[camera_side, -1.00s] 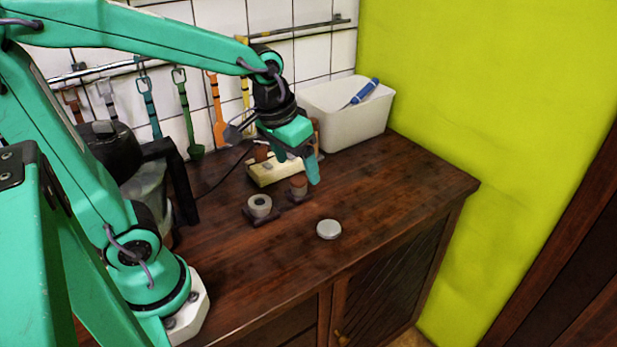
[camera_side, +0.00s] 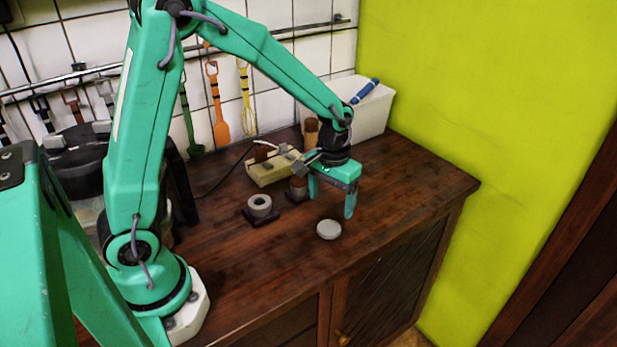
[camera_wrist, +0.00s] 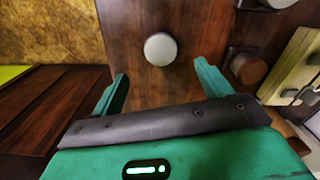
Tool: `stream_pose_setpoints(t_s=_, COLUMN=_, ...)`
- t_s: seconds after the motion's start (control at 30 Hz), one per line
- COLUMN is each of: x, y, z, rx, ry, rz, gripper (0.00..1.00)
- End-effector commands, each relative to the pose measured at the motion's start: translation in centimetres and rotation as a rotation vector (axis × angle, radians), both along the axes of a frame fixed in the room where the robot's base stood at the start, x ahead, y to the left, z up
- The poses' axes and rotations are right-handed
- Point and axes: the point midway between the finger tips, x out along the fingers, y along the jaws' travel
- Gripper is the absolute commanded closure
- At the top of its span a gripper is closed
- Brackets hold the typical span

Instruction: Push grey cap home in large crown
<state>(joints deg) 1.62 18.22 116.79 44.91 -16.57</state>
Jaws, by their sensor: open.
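The grey cap (camera_side: 329,229) is a pale round disc lying flat on the dark wooden top, near the front edge. It also shows in the wrist view (camera_wrist: 160,49), beyond my fingertips and roughly centred between them. My gripper (camera_side: 331,203) is open and empty, pointing down just behind the cap and apart from it. What looks like the large crown (camera_side: 260,204), a grey ring with a dark central hole on a dark square base, stands left of the cap. Its edge shows at the top right of the wrist view (camera_wrist: 277,3).
A smaller brown-topped cylinder (camera_side: 298,187) on a dark base stands close left of my gripper. Behind it are a cream block (camera_side: 268,171) with fittings and a cable, and a white bin (camera_side: 372,118) holding a blue-handled tool. The wooden top (camera_side: 420,185) is clear to the right.

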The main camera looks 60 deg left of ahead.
Motion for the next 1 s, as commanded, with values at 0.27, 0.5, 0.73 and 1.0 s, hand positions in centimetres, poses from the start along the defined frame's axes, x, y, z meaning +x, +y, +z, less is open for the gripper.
stream_pose_setpoints(t_s=0.27, x=0.0, y=0.0, z=-0.5, rx=0.000, ry=0.003, rz=0.001, gripper=0.22)
stream_pose_setpoints(t_s=0.5, x=0.0, y=0.0, z=-2.4, rx=0.000, ry=0.004, rz=0.001, gripper=0.22)
stream_pose_setpoints(t_s=0.73, x=0.0, y=0.0, z=-2.8, rx=0.000, ry=0.002, rz=0.001, gripper=0.22)
stream_pose_setpoints(t_s=1.0, x=0.0, y=0.1, z=-4.5, rx=0.000, ry=0.006, rz=0.001, gripper=0.22)
